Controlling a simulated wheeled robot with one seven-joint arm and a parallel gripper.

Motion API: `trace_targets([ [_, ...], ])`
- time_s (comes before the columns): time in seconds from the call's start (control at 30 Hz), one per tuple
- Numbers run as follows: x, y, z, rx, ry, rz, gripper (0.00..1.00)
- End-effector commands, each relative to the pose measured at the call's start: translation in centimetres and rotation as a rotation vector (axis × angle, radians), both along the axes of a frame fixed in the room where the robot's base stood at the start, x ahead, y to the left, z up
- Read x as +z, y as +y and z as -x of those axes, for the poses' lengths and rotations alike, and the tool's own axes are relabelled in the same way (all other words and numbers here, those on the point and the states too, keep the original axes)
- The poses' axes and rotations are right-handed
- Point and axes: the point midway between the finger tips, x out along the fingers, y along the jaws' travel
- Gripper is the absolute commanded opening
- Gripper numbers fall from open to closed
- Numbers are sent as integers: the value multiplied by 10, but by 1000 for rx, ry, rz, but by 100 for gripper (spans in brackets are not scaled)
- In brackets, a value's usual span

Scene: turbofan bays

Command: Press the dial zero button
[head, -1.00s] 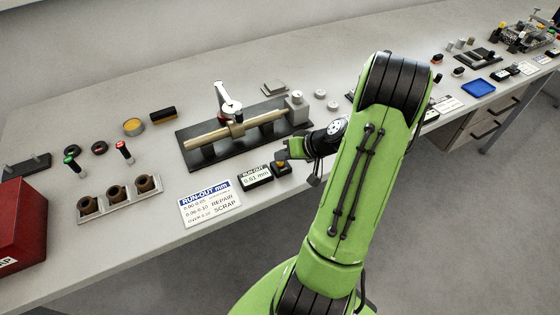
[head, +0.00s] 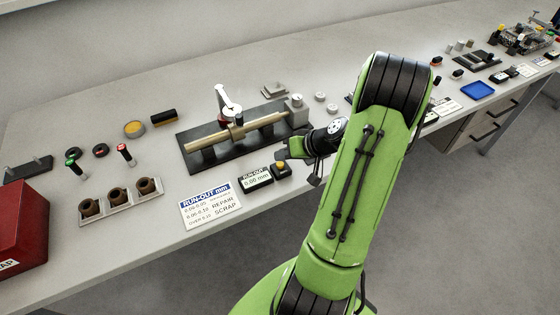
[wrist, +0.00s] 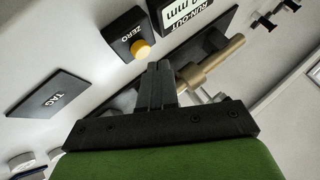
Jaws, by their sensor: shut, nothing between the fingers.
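The dial zero button is a yellow-orange cap (head: 281,166) on a small dark box beside the run-out display. In the wrist view the cap (wrist: 140,48) shows clear on its box marked ZERO. My gripper (head: 279,154) is shut and empty, just above and behind the button; a small gap seems to part them. In the wrist view its closed fingertips (wrist: 159,66) lie close to the cap. The run-out display (head: 257,179) reads 0.00 mm; it is partly cut off in the wrist view (wrist: 187,13).
A shaft (head: 215,136) lies on a black fixture (head: 191,157) with a dial indicator behind the display. A run-out limits card (head: 211,206) lies to the left. In the wrist view a dark TAG plate (wrist: 50,95) lies near the button. The bench front is clear.

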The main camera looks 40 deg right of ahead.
Motion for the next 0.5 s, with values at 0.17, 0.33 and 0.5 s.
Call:
trace_targets([
  [0.17, 1, 0, 0, 0, 0, 0, 0],
  [0.33, 4, 0, 0, 0, 0, 0, 0],
  [0.5, 21, 0, 0, 0, -1, 2, 0],
])
